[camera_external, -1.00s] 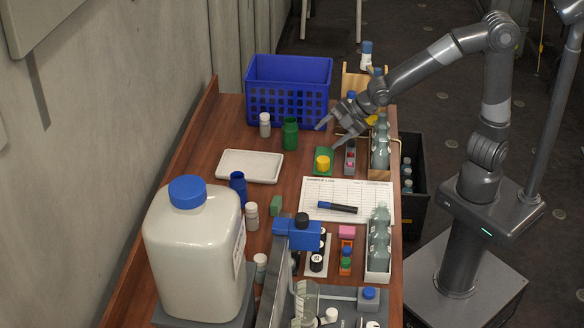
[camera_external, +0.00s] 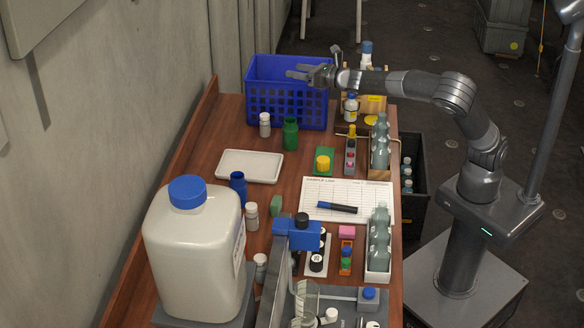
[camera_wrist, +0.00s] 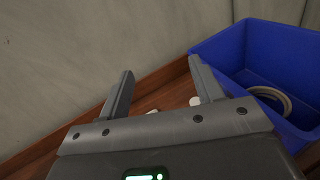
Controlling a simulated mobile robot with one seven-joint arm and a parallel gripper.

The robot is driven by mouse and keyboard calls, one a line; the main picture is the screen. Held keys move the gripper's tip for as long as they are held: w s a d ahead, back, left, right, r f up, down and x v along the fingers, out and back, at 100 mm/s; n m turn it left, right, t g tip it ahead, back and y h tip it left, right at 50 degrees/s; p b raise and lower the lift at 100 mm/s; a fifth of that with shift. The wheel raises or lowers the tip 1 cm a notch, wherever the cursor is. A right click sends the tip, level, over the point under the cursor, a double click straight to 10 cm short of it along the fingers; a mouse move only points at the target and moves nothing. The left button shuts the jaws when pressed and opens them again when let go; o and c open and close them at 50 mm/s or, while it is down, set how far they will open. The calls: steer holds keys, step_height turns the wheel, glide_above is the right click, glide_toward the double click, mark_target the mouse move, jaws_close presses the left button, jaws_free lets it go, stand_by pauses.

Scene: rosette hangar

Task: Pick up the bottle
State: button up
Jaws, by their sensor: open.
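Several bottles stand on the table, and I cannot tell which one the task names. In the external view they include a green bottle (camera_external: 290,134), a small white bottle (camera_external: 265,124) beside it, a blue bottle (camera_external: 238,186), another white bottle (camera_external: 251,216), a blue-capped bottle (camera_external: 350,106) near the back right, and grey-green bottles (camera_external: 380,150) in a rack. My gripper (camera_external: 291,72) is open and empty, high by the blue crate and pointing left. In the wrist view my gripper (camera_wrist: 160,78) has parted fingers with nothing between; small white things (camera_wrist: 152,112) show beyond, too small to identify.
The blue crate (camera_external: 260,98) stands at the back; the wrist view shows a pale ring (camera_wrist: 272,98) inside it. A large white jug (camera_external: 195,255) stands at front left. A white tray (camera_external: 249,166) and paper sheet (camera_external: 375,198) lie mid-table. The wall (camera_external: 110,120) bounds the left.

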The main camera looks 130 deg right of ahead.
mark_target(290, 133)
step_height(290, 133, down, 20)
steer(key=n, duration=0.2)
steer(key=shift+t, duration=0.4)
steer(key=x, duration=0.5)
steer(key=shift+w, duration=0.15)
steer(key=c, duration=1.3)
